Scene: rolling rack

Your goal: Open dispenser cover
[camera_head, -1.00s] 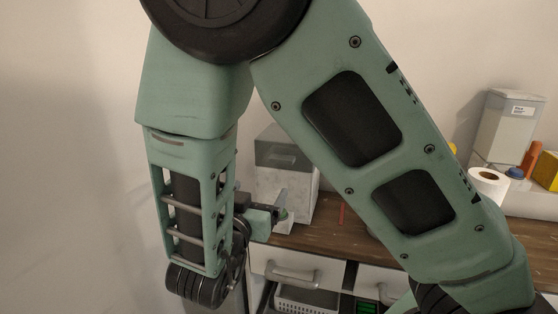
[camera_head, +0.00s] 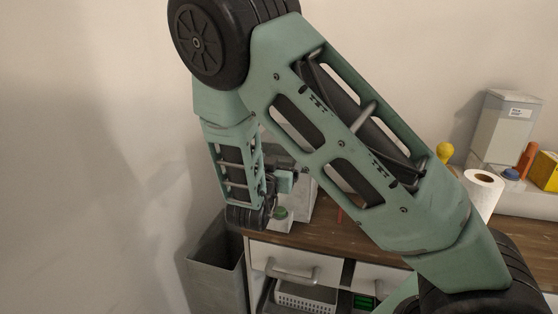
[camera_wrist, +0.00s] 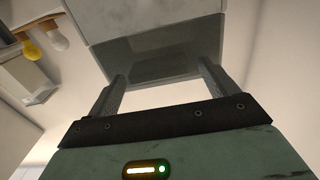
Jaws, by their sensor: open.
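A box-shaped dispenser with a pale body (camera_head: 307,205) stands on the wooden counter, mostly hidden behind my arm in the head view. In the wrist view its dark grey cover (camera_wrist: 165,52) lies ahead of my gripper, next to the pale body (camera_wrist: 125,15). My gripper (camera_wrist: 163,72) is open, with the cover's outer edge showing between its two spread fingers. I cannot tell whether the fingers touch it. The cover looks closed. In the head view my gripper (camera_head: 284,196) is small and partly hidden beside the dispenser.
A tall labelled container (camera_head: 508,125), a paper roll (camera_head: 482,193), an orange bottle (camera_head: 527,158) and a yellow box (camera_head: 546,171) stand at the right. White drawers (camera_head: 295,265) and a basket (camera_head: 305,298) are below the counter. A grey bin (camera_head: 215,278) stands left of it.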

